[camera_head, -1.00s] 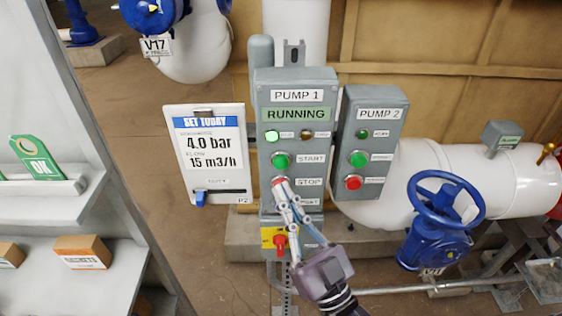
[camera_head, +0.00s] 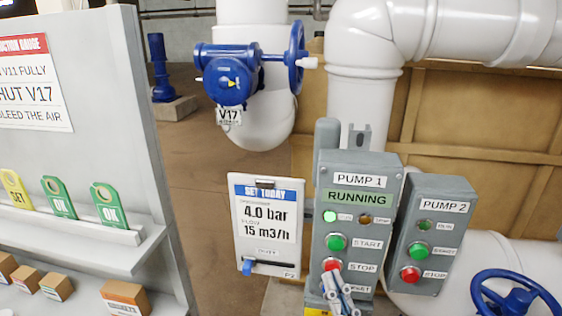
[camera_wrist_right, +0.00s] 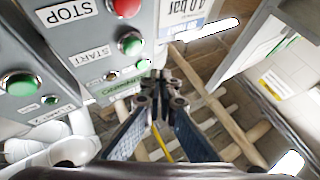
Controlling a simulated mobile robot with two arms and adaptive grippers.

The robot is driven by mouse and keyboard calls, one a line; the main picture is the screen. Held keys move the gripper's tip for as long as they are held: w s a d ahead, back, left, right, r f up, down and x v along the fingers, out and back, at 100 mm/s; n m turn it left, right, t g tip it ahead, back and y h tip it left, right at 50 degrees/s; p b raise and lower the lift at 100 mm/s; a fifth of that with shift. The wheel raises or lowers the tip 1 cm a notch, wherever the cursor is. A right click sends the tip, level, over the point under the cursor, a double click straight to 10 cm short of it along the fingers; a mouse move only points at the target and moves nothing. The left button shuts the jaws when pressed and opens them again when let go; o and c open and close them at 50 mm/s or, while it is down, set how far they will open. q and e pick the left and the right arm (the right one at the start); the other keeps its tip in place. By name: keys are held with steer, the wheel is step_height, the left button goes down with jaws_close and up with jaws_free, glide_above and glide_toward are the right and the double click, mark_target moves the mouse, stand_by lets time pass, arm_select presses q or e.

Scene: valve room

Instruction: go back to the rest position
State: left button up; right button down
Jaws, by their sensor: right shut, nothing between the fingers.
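My right gripper (camera_head: 340,292) is at the lower edge of the head view, in front of the lower part of the grey PUMP 1 box (camera_head: 362,165). Its fingertips are just below the red STOP button (camera_head: 332,264); I cannot tell whether they touch the box. In the right wrist view the right gripper (camera_wrist_right: 158,82) has its fingers together and empty, with the box's red button (camera_wrist_right: 125,7) and green START button (camera_wrist_right: 130,44) at upper left. The PUMP 1 box reads RUNNING, with its green lamp lit. My left gripper is not in view.
The PUMP 2 box (camera_head: 436,235) stands right of PUMP 1. A SET TODAY board (camera_head: 247,230) hangs at its left. Valve V17 (camera_head: 228,80) is on the white pipe behind. A grey shelf (camera_head: 150,245) with tags and small boxes is at left. A blue handwheel (camera_head: 515,297) is at lower right.

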step_height(320, 180, down, 18)
steer(key=w+d+g+h, duration=0.1)
steer(key=g+h, duration=0.2)
steer(key=g, duration=0.7)
steer(key=s+d+f+m+g+h, duration=0.1)
steer(key=s+d+f+g+h, duration=0.15)
steer(key=s+f+g, duration=0.5)
steer(key=s+d+f+g+h, duration=0.1)
steer(key=s+d+f+g, duration=0.25)
steer(key=s, duration=0.65)
step_height(320, 180, down, 30)
steer(key=s+b, duration=0.2)
steer(key=s+d+f+b, duration=0.1)
steer(key=s+f, duration=0.7)
steer(key=s+d+f+g+b, duration=0.1)
steer(key=s+d+f, duration=0.1)
steer(key=s+f, duration=0.6)
steer(key=shift+s+d+f+g, duration=0.3)
steer(key=shift+s+f, duration=0.1)
steer(key=shift+s, duration=0.2)
